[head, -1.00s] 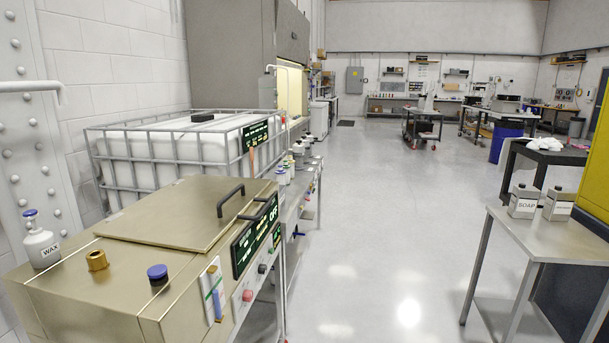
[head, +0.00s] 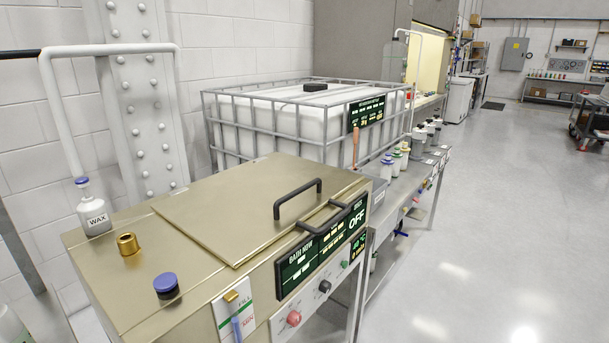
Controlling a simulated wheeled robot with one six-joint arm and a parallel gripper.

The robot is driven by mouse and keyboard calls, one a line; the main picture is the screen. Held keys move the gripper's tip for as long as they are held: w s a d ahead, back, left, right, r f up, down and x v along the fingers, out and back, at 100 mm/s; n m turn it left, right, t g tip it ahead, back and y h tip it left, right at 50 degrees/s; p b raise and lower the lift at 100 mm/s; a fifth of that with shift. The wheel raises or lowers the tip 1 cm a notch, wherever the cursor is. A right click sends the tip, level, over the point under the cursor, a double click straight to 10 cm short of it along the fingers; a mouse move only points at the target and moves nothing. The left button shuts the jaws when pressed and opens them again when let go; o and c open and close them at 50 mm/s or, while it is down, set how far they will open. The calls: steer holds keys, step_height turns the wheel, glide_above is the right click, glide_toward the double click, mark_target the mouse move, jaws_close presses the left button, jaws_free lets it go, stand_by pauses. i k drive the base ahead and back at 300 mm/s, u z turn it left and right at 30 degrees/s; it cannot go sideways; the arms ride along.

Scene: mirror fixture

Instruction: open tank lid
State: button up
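The tank (head: 110,262) is a brass-coloured metal box in the left and middle of the head view. Its flat lid (head: 225,212) lies shut on top. A dark arched handle (head: 298,197) stands on the lid near its right edge. A second dark bar handle (head: 325,221) is on the front edge, above display panels, one of which reads OFF. My gripper is not in view.
A WAX bottle (head: 94,214), a brass fitting (head: 127,244) and a blue-capped port (head: 166,285) stand on the tank top, left of the lid. A caged white container (head: 300,120) is behind. Open floor (head: 480,220) lies to the right.

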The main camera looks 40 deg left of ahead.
mark_target(235, 215)
steer(key=u, duration=0.55)
steer(key=i, duration=0.8)
steer(key=u, duration=1.15)
steer(key=i, duration=0.3)
steer(key=u, duration=0.25)
